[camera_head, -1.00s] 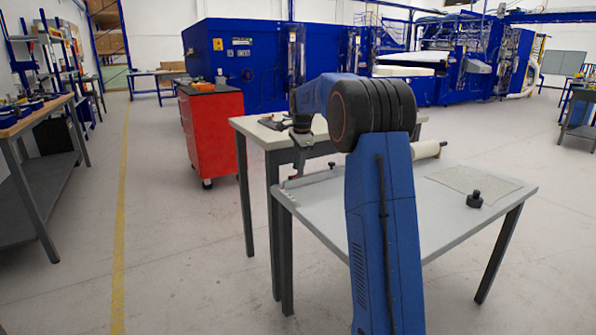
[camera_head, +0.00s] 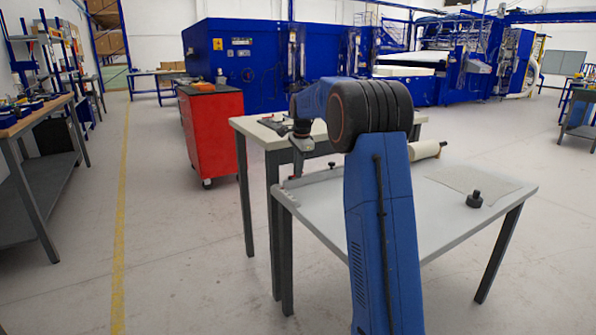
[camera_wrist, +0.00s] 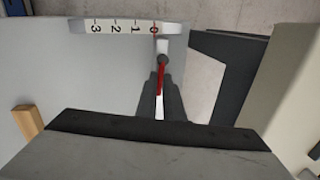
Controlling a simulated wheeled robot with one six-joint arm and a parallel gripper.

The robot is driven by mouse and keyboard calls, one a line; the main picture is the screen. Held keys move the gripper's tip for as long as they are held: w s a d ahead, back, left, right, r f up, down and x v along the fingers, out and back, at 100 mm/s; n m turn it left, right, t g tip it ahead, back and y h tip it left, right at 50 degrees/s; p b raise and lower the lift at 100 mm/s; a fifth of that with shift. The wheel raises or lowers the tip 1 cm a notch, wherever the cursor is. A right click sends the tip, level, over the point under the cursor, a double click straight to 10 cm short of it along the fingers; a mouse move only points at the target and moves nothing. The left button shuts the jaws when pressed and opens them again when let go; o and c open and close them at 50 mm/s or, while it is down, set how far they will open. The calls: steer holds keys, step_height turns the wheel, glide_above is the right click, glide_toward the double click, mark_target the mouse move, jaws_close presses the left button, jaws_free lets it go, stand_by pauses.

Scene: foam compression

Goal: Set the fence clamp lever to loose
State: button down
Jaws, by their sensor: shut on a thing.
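The fence clamp lever (camera_wrist: 161,79) is a thin red bar with a dark round pivot (camera_wrist: 162,59) at its upper end in the wrist view. It runs nearly straight down the picture, just below the 0 of a white printed scale (camera_wrist: 117,28). My gripper (camera_wrist: 160,82) has its two dark fingers closed in on the lever from both sides. White parts show above the pivot and between the fingers. In the head view my gripper (camera_head: 298,166) is at the left back of the grey table, and the lever is too small to tell there.
The grey table (camera_head: 440,215) holds a dark round knob-like piece (camera_head: 474,199), a thin sheet (camera_head: 468,179) and a pale roll (camera_head: 425,150). A second table (camera_head: 255,131) stands close behind. A wooden block (camera_wrist: 27,122) lies at left in the wrist view.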

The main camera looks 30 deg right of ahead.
steer(key=shift+w+n, duration=0.3)
steer(key=shift+n, duration=0.7)
steer(key=c, duration=1.9)
jaws_free()
steer(key=shift+r, duration=0.1)
steer(key=s+r, duration=0.3)
steer(key=r, duration=1.3)
steer(key=shift+s+d+r, duration=0.15)
steer(key=shift+d+r, duration=0.05)
steer(key=shift+r, duration=0.2)
